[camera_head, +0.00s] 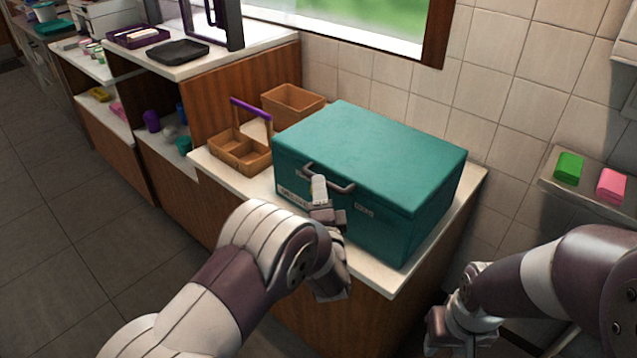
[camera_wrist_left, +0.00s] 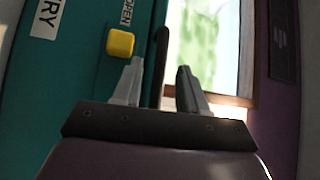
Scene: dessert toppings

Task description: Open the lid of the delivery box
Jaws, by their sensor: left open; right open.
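The teal delivery box (camera_head: 400,215) stands on the counter, and its lid (camera_head: 370,150) is shut. A dark handle (camera_head: 342,187) is on its front face. My left gripper (camera_head: 319,190) is at the front of the box by the handle. In the left wrist view my left gripper (camera_wrist_left: 160,78) is open, with the dark handle bar (camera_wrist_left: 161,55) showing between its two fingers. A yellow button (camera_wrist_left: 120,43) next to an OPEN label is on the teal box face, left of the fingers. My right gripper (camera_head: 447,328) is open, low at the right, away from the box.
A wooden caddy with a purple handle (camera_head: 240,152) and a wooden bin (camera_head: 292,102) stand left of the box on the white counter (camera_head: 462,190). A wall shelf at the right holds a green block (camera_head: 569,167) and a pink block (camera_head: 611,185).

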